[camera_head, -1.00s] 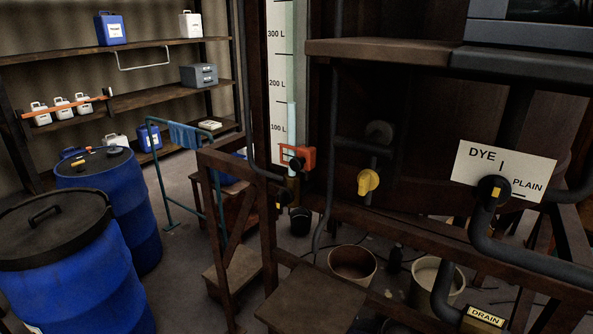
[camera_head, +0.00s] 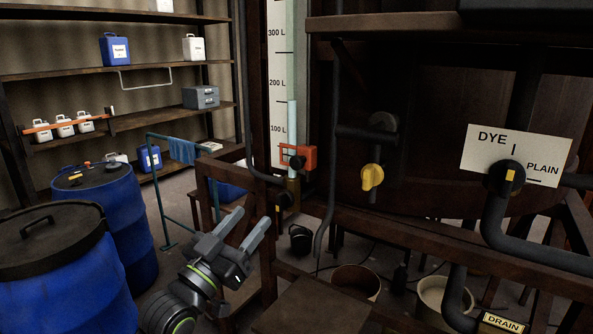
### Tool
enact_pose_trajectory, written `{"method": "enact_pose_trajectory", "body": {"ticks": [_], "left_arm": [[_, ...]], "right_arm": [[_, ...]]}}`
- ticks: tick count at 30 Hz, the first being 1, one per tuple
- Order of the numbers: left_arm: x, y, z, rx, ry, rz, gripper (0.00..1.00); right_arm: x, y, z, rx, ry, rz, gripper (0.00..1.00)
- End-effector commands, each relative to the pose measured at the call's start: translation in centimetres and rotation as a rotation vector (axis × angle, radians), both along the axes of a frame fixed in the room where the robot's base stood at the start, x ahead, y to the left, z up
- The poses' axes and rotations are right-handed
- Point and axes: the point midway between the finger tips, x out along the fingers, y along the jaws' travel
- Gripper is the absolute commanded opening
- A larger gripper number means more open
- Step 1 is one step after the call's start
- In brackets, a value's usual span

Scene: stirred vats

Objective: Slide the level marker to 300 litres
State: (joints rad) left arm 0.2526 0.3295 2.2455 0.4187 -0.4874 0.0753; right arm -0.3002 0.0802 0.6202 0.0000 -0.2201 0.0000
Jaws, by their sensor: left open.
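The scale has a pale sight tube (camera_head: 291,115) and shows 100 L, 200 L and 300 L (camera_head: 277,33) near the top of the picture. My left gripper (camera_head: 248,222) is open and empty, below and left of the marker and apart from it. Its two grey fingers point up and right. My right gripper is not in view.
A dark post (camera_head: 260,240) and wooden stand lie close to my left gripper. A dark pipe (camera_head: 333,150) runs right of the marker, with a yellow-handled valve (camera_head: 372,177) beyond. Blue drums (camera_head: 60,265) stand at left. A dye/plain valve (camera_head: 505,178) is at right.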

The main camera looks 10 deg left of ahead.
Motion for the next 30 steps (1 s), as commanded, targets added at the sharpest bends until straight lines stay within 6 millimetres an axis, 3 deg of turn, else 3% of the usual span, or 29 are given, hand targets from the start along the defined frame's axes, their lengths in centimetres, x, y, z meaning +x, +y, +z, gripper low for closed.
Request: {"method": "enact_pose_trajectory", "body": {"ticks": [4, 8, 21, 30], "left_arm": [[0.0, -0.5, 1.0, -0.001, -0.018, -0.010, 0.48], [1.6, -1.0, 1.7, -0.003, -0.017, -0.010, 0.48], [9.6, -3.9, 5.3, 0.000, -0.015, -0.009, 0.48], [13.6, -5.3, 6.9, 0.000, -0.014, -0.009, 0.48]], "right_arm": [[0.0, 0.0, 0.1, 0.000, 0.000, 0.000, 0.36], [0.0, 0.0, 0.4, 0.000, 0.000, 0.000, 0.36], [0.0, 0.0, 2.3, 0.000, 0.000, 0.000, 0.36], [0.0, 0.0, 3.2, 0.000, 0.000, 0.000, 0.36]]}}
